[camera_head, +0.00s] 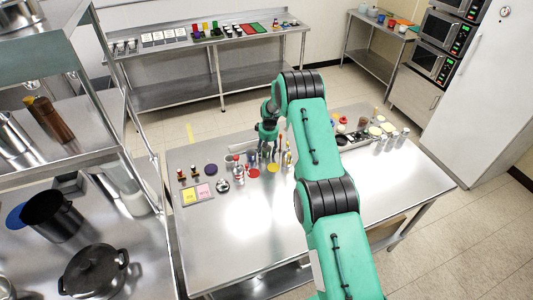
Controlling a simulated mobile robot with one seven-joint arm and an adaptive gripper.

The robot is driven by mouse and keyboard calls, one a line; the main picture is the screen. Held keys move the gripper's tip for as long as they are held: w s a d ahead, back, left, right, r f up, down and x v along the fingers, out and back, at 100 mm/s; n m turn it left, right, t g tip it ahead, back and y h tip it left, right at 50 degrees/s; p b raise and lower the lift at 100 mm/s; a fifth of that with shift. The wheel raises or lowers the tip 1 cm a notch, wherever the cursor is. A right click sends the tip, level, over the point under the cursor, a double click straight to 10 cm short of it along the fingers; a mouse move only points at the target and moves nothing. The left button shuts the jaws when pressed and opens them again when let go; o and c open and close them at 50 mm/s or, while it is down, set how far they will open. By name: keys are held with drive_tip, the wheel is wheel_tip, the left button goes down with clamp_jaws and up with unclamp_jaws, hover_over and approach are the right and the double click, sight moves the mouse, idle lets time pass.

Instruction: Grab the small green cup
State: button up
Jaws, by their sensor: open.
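My gripper (267,151) points down over the back middle of the near steel table, among small items. The jaws are open; what lies between the fingers is too small to tell. I cannot clearly pick out a small green cup on this table. A small dark green upright thing (215,29), perhaps a cup, stands on the far wall bench next to a red one (204,27). My arm crosses the middle of the near table and hides part of it.
The near table (230,260) is bare at its front. Yellow and pink cards (196,194), a dark blue disc (211,169) and a can (238,176) are left of my gripper. A tray with several items is right of my arm. A shelf with a black pot (93,270) stands at left.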

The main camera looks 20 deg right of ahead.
drive_tip(key=c, duration=1)
drive_tip(key=shift+r, duration=0.1)
drive_tip(key=shift+r+b, duration=0.35)
drive_tip(key=shift+r, duration=1.15)
drive_tip(key=shift+s+r, duration=0.2)
drive_tip(key=shift+s, duration=0.1)
drive_tip(key=s+a, duration=0.1)
drive_tip(key=s, duration=0.4)
drive_tip(key=s+r+b, duration=0.1)
drive_tip(key=s, duration=0.4)
drive_tip(key=s+a, duration=0.1)
drive_tip(key=s, duration=0.4)
drive_tip(key=shift+s+a+r+b, duration=0.1)
drive_tip(key=shift+a+r+b, duration=0.1)
drive_tip(key=shift+a+b, duration=0.15)
